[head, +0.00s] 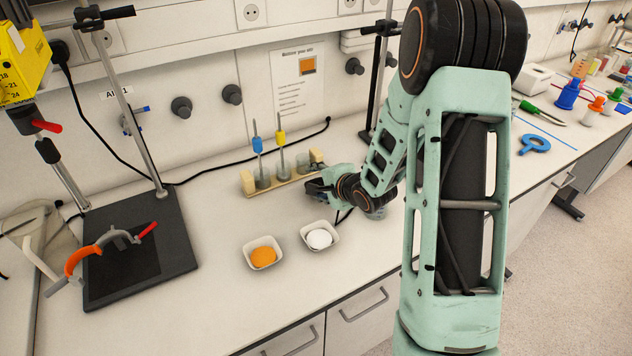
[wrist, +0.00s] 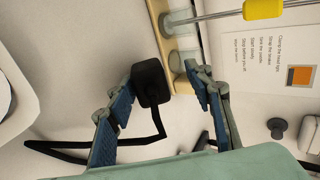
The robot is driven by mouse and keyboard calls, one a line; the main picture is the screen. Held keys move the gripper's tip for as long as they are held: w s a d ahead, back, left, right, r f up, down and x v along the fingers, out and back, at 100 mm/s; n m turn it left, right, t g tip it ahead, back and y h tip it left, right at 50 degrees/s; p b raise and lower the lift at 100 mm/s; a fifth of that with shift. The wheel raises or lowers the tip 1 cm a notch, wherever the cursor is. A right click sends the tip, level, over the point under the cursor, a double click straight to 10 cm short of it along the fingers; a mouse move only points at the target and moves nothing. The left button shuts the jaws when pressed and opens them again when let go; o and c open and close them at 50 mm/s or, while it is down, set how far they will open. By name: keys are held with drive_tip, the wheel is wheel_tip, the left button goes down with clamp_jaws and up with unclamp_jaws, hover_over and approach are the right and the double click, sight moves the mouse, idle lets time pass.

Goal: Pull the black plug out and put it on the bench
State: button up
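In the wrist view a black plug (wrist: 152,82) with a black cable sits by the end of the wooden rack, between and just beyond my fingertips. My gripper (wrist: 164,82) is open around it. One fingertip is close to the plug's edge, and a gap shows on the other side. I cannot tell whether the first finger touches it. In the head view my gripper (head: 318,188) is low over the bench (head: 215,205) at the rack's right end, and my arm hides part of that spot. The plug is not clearly visible there.
The wooden rack (head: 283,184) holds vials and blue and yellow sticks. Two white dishes stand in front, with orange (head: 263,256) and white (head: 320,239) contents. Another black plug (head: 58,50) is at the wall, upper left.

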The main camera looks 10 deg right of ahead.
drive_tip(key=v, duration=1.1)
drive_tip(key=shift+s+r, duration=0.2)
drive_tip(key=shift+s, duration=0.1)
drive_tip(key=shift+d, duration=0.15)
